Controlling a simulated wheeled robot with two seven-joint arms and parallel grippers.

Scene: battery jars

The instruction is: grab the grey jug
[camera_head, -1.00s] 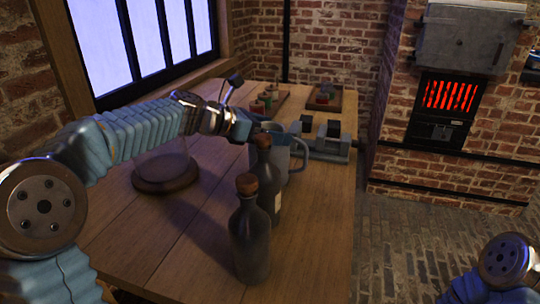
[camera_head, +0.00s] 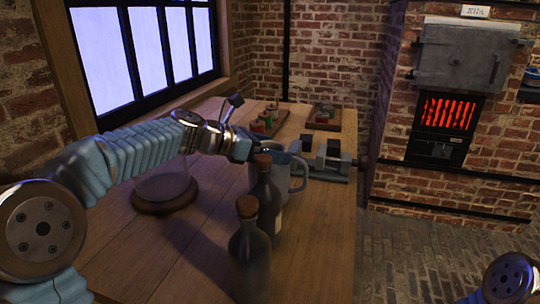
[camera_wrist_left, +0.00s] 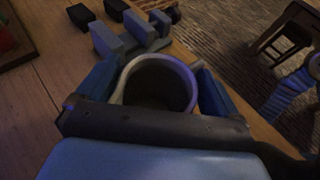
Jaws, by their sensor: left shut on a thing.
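The grey jug (camera_head: 284,180) stands on the wooden table, with its handle to the right. A dark bottle in front hides part of its body. My left gripper (camera_head: 250,150) is at the jug, reaching in from the left. In the left wrist view the jug's round open rim (camera_wrist_left: 157,82) sits between the two blue fingers of the left gripper (camera_wrist_left: 155,90), one on each side. The left gripper is shut on the jug. The jug looks upright and empty inside. My right gripper is out of view.
Two dark corked bottles (camera_head: 250,250) stand close in front of the jug. A glass dome on a round wooden base (camera_head: 165,200) is to the left. A grey metal vise (camera_head: 327,165) stands just behind the jug. Trays (camera_head: 322,124) with small coloured items are at the back.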

